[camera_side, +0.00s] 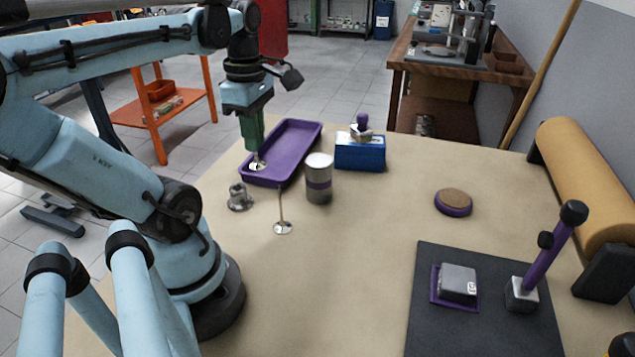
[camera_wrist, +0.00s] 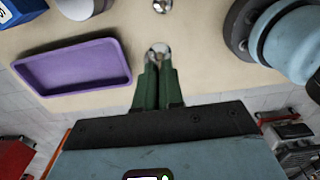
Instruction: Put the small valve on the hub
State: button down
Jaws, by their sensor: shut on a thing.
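My gripper (camera_side: 253,148) has green fingers and is shut on a valve (camera_side: 257,166). The valve's pale round head points down below the fingertips, and its stem is hidden between them. In the wrist view my gripper (camera_wrist: 158,62) holds the valve (camera_wrist: 159,49) beside the purple tray. The hub (camera_side: 239,198), a grey metal piece, stands on the table below and slightly left of the held valve in the side view. Another valve (camera_side: 282,228) stands head-down on the table with its thin stem upright, to the hub's right and nearer the camera.
A purple tray (camera_side: 310,133) lies behind the held valve. A purple round pad (camera_side: 453,204) and a dark mat (camera_side: 430,335) lie further right, with bare table between.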

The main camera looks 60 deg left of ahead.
jog(key=shift+s+a+f, duration=0.55)
jog(key=shift+a+f, duration=0.6)
jog(key=shift+f, duration=0.3)
jog(key=shift+s+a+f, duration=0.55)
jog(key=shift+a+f, duration=0.6)
jog(key=shift+f, duration=0.25)
jog(key=shift+s+a+f, duration=0.55)
jog(key=shift+a+f, duration=0.6)
jog(key=shift+f, duration=0.3)
jog(key=shift+f, duration=0.15)
jog(key=c, duration=1.3)
grip_release()
jog(key=shift+o, duration=0.2)
notch_tip(320, 180, up, 12)
jog(key=w+d+f+m+t, duration=0.3)
jog(key=w+d+m, duration=0.4)
jog(key=d+m, duration=0.3)
jog(key=w+d+f+m+t, duration=0.3)
jog(key=w+d+m, duration=0.5)
jog(key=m, duration=0.9)
jog(key=d+t, duration=0.1)
jog(key=d, duration=0.2)
jog(key=shift+f, duration=0.2)
